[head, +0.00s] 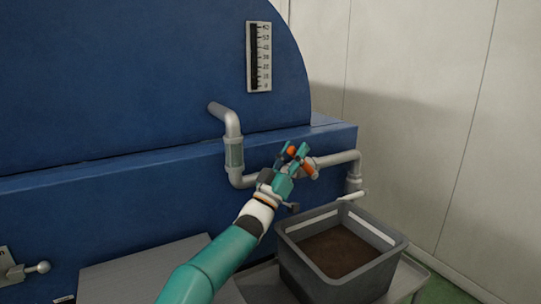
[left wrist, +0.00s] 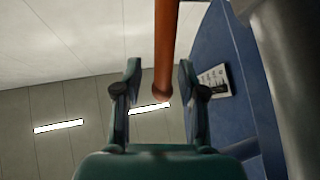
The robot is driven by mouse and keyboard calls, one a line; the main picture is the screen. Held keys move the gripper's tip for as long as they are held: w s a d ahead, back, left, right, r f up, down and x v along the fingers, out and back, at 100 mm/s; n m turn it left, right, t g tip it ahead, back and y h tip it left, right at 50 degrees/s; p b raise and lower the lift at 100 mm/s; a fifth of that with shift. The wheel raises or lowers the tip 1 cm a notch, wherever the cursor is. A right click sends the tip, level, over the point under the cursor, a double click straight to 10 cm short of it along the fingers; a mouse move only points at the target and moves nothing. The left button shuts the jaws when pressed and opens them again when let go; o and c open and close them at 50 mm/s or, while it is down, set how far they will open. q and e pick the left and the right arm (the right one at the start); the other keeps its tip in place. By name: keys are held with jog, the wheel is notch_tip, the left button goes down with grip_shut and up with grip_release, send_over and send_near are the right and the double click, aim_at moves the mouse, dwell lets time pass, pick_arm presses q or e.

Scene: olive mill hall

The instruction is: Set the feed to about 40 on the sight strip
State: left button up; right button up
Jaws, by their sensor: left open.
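The sight strip (head: 259,56) is a white scale on the blue machine, with a dark column along its left side. The strip also shows there (left wrist: 214,80). My right gripper is out of view.
A grey crate (head: 292,256) with dark brown material inside stands below the pipe outlet, on a grey surface. A small ball-ended handle (head: 38,268) is at the lower left. A pale panelled wall (head: 420,110) stands to the right.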

pick_arm(q)
jog(key=shift+s, duration=0.1)
jog(key=shift+v, duration=0.85)
jog(key=s+a, duration=0.8)
jog(key=s, duration=0.2)
jog(key=shift+f, duration=0.5)
jog(key=shift+a, duration=0.1)
